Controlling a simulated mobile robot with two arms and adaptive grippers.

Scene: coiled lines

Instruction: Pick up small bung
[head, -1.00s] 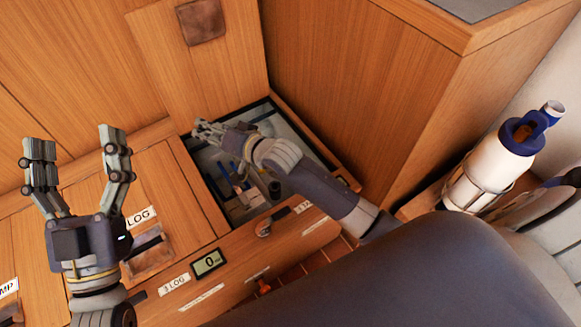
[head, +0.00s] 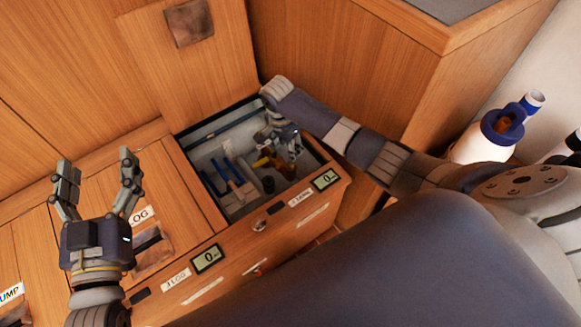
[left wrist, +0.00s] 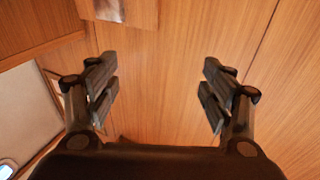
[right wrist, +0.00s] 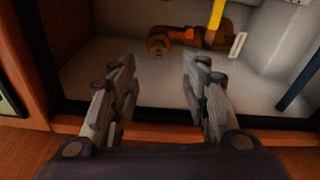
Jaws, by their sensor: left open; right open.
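My right gripper (head: 289,147) is over the right part of the compartment, above and to the right of that cylinder. In the right wrist view my right gripper (right wrist: 158,85) is open and empty, facing an orange-brown fitting (right wrist: 180,36) with a yellow handle. No bung can be made out there. My left gripper (head: 96,178) is open and empty over the wooden lids; the left wrist view shows only wood between its fingers (left wrist: 160,78).
The compartment has a dark rim (head: 205,190) and holds blue-handled items (head: 232,170). A wooden lid (head: 178,55) stands open behind it. A tall wooden cabinet (head: 350,75) rises to the right. A white-and-blue bottle (head: 490,138) stands further right.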

